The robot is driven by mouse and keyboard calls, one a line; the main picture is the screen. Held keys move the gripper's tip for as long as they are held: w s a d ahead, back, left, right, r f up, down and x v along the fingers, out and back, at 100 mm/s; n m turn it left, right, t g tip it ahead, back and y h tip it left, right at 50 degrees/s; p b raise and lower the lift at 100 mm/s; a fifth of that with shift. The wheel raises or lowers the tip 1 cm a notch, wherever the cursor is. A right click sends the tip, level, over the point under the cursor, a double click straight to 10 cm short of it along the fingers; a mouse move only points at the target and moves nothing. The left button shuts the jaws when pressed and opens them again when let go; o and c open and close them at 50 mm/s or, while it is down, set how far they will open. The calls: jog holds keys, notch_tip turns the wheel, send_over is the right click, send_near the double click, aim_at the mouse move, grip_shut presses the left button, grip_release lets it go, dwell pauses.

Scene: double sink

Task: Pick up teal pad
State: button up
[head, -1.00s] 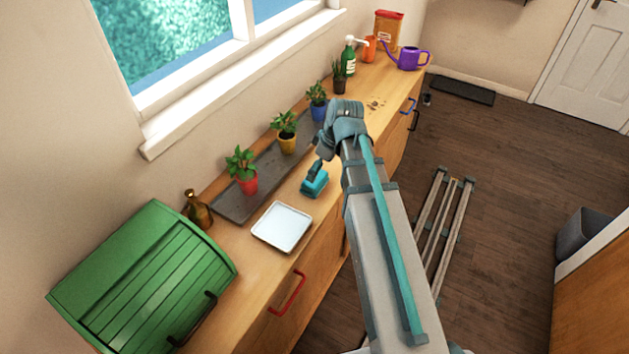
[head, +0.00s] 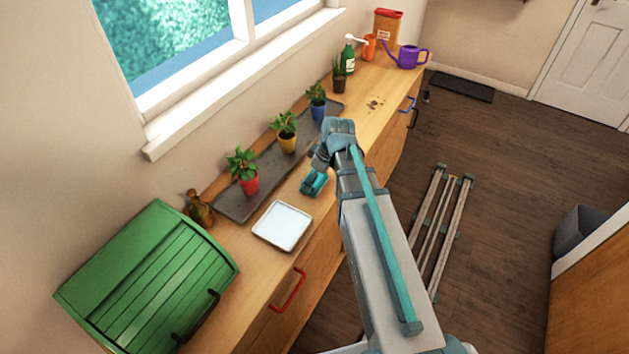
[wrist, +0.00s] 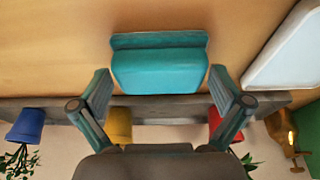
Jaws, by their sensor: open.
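The teal pad (wrist: 160,68) lies on the wooden counter, ahead of and partly between my fingers in the wrist view. It has a bright teal block and a darker strip along its far edge. In the head view the teal pad (head: 312,186) sits beside the white tray, partly hidden by my gripper (head: 317,168). My gripper (wrist: 161,82) is open in the wrist view, one finger on each side of the pad's near part, with visible gaps. Nothing is held. Height above the counter is hard to judge.
The white tray (head: 284,226) lies to the left of the pad. A grey mat (head: 235,207) with red (head: 249,183), yellow (head: 287,143) and blue (head: 317,112) potted plants runs along the wall side.

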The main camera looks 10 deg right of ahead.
jog(key=c, duration=0.8)
jog(key=shift+r, duration=0.1)
jog(key=shift+r+b, duration=0.55)
jog(key=shift+r, duration=0.1)
jog(key=s+d+r+b, duration=0.1)
jog(key=s+d+r, duration=0.1)
jog(key=s+r, duration=0.1)
jog(key=s+d+r+b, duration=0.2)
jog(key=s+d+r, duration=0.1)
jog(key=s+r, duration=0.1)
jog(key=s+d+r+b, duration=0.1)
jog(key=s+d+r, duration=0.1)
jog(key=s+r, duration=0.2)
jog(key=shift+s+d+r, duration=0.25)
jog(key=shift+s+d, duration=0.05)
jog(key=shift+s, duration=0.1)
